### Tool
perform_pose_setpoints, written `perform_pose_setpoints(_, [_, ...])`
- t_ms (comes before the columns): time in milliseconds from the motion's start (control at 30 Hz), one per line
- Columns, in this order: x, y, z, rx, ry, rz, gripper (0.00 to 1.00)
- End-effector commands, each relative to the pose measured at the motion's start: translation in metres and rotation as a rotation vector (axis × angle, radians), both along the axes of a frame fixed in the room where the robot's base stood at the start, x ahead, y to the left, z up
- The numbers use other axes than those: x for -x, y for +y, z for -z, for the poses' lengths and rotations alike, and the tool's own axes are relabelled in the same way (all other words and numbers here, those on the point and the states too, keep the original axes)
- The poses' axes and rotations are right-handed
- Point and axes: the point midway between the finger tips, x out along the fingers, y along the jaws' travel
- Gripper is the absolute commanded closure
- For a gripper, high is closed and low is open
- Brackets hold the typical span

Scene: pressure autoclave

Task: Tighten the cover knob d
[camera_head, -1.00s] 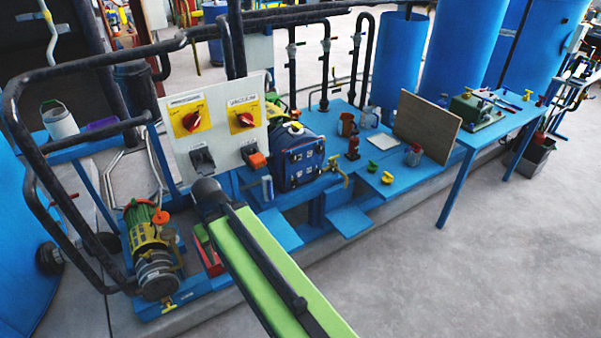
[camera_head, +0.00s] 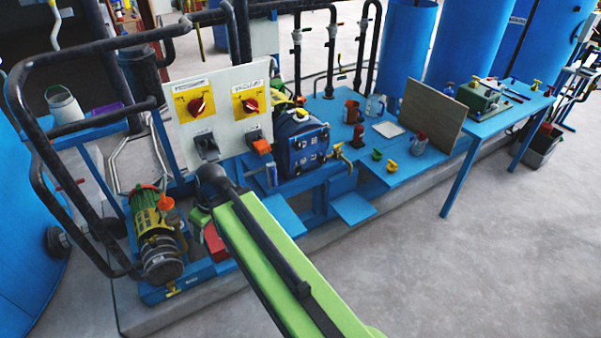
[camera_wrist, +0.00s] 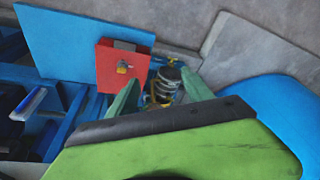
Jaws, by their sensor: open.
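The head view shows a blue box-shaped unit (camera_head: 303,148) with several small fittings on its front and a brass-coloured tap at its right. I cannot tell which fitting is cover knob d. My gripper (camera_wrist: 160,86) shows in the wrist view as two green fingers spread apart, with nothing held between them. Beyond the fingers is a yellow and dark ribbed motor-like part (camera_wrist: 163,84).
A white switch panel (camera_head: 222,115) with two red rotary switches stands left of the blue unit. Black pipe rails (camera_head: 72,68) and a yellow-green motor (camera_head: 157,235) are at the left. A blue table (camera_head: 505,123) holds a green device. Grey floor (camera_head: 460,260) is free at the right.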

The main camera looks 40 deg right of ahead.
Motion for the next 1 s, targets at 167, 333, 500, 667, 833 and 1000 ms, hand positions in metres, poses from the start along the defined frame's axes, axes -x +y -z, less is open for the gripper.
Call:
perform_pose_setpoints(167, [-0.057, 0.001, -0.003, -0.117, -0.323, -0.189, 0.41])
perform_pose_setpoints(333, [-0.105, -0.089, 0.0, -0.117, -0.658, -0.145, 0.41])
perform_pose_setpoints(500, [-0.106, -0.242, 0.021, -0.038, -0.893, 0.077, 0.41])
perform_pose_setpoints(667, [-0.057, -0.375, 0.058, 0.009, -0.953, 0.311, 0.41])
perform_pose_setpoints(833, [-0.02, -0.437, 0.075, 0.057, -0.951, 0.403, 0.41])
perform_pose_setpoints(1000, [-0.017, -0.443, 0.072, 0.062, -0.95, 0.412, 0.41])
